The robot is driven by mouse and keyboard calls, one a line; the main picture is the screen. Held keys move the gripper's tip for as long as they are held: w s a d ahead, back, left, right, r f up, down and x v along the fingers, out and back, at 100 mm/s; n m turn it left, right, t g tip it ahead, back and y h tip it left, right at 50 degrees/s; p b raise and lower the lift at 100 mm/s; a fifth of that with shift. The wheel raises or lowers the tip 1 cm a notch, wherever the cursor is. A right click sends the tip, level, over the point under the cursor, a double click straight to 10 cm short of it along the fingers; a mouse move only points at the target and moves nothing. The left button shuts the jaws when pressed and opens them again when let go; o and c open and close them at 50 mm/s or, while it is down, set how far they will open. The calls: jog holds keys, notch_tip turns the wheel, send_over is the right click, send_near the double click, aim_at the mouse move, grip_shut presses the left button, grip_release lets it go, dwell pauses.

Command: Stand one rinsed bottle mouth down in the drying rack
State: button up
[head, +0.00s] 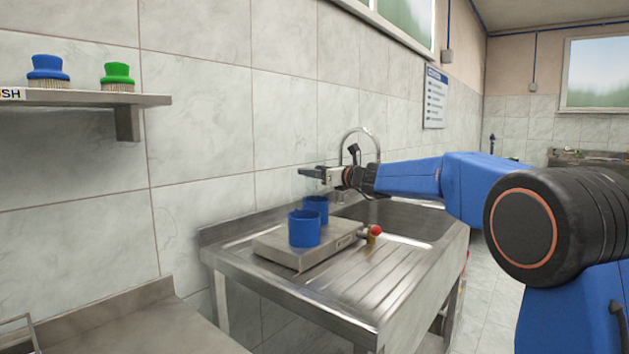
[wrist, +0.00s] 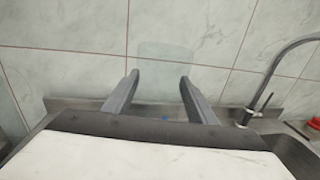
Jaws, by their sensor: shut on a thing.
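My gripper (head: 312,174) is over the sink's drainboard, above the rear of two blue cups (head: 316,205). It is shut on a clear, faint bottle, which shows as a pale see-through shape between and beyond the fingers (wrist: 160,76) in the wrist view (wrist: 165,55). In the head view the bottle is hard to make out against the tiles. I cannot tell which way its mouth points or whether it touches the cup. The front blue cup (head: 304,229) stands on the same steel box. I cannot identify the drying rack for sure.
The steel box (head: 283,251) has a red knob (head: 375,231) and sits on the ribbed drainboard (head: 345,285). A curved tap (head: 360,130) stands behind the basin. A steel table (head: 130,325) with a wire frame (head: 22,322) at its edge is lower left. A shelf (head: 75,97) holds two brushes.

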notch_tip(320, 180, up, 22)
jog(key=shift+f, duration=0.2)
dwell(0.7)
dwell(0.3)
